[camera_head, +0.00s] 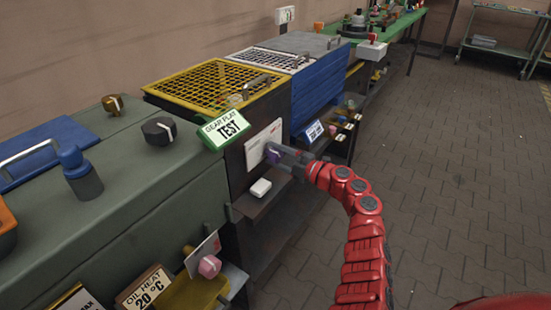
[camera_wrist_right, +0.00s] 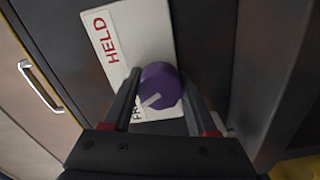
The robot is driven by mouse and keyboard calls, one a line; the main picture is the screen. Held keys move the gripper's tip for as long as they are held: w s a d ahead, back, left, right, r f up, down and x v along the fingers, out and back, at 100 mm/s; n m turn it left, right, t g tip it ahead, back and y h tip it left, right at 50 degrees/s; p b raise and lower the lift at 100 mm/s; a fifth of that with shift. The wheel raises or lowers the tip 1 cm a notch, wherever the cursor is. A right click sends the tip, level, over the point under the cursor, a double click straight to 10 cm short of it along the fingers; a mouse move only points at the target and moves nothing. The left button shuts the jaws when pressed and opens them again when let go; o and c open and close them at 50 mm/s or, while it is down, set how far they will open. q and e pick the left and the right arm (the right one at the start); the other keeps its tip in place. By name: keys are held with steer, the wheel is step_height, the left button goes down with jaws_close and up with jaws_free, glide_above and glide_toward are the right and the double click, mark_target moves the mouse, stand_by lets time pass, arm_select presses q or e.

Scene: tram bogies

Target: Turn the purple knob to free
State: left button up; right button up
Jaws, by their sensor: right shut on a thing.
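The purple knob (camera_wrist_right: 160,84) sits on a white plate (camera_wrist_right: 126,32) on a dark cabinet front. The plate reads HELD in red at one end, and letters starting FR show near the knob at the other end. The knob's white pointer mark lies toward the FR letters. My right gripper (camera_wrist_right: 158,98) is shut on the knob, one finger on each side of it. In the head view the white plate (camera_head: 262,141) is on the cabinet front, and the right gripper (camera_head: 274,157) reaches it from the right, mostly covering the purple knob. My left gripper is not in view.
A green cabinet (camera_head: 130,180) with other knobs is at left. The paved floor (camera_head: 450,150) at right is clear.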

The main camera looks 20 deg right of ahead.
steer(key=shift+f+n+b, duration=0.2)
steer(key=shift+n+b, duration=0.3)
steer(key=shift+n, duration=0.6)
steer(key=o, duration=1.4)
steer(key=shift+r, duration=0.15)
steer(key=shift+c, duration=0.2)
steer(key=p+v, duration=0.2)
steer(key=v, duration=1.5)
steer(key=shift+s+p, duration=0.2)
steer(key=shift+p, duration=0.15)
steer(key=shift+d, duration=0.15)
